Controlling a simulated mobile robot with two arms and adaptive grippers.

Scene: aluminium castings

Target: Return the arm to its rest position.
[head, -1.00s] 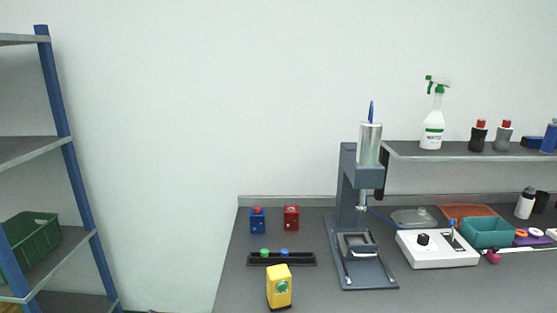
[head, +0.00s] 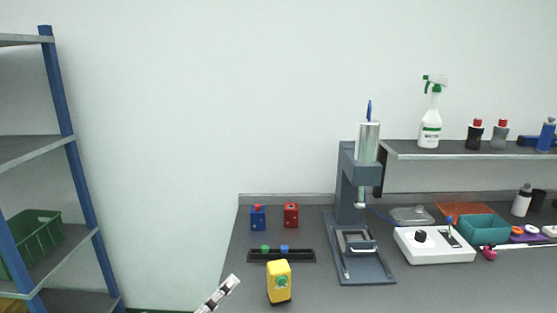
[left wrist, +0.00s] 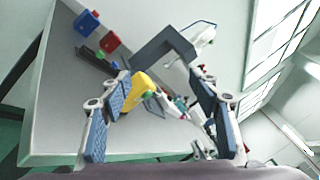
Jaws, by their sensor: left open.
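My left gripper (head: 228,286) shows at the bottom of the head view, in front of the workbench's left part and left of a yellow box with a green button (head: 279,281). In the left wrist view its two blue-padded fingers (left wrist: 165,112) are spread apart, with nothing between the pads. The yellow box (left wrist: 142,92) shows beyond them, apart from the fingers. My right gripper is in neither view.
A grey press (head: 362,220) stands mid-bench. Left of it are a blue box (head: 258,218), a red box (head: 291,215) and a black button strip (head: 300,256). Right are a white control unit (head: 435,255) and a teal bin (head: 483,229). A shelf rack (head: 85,200) stands at the far left.

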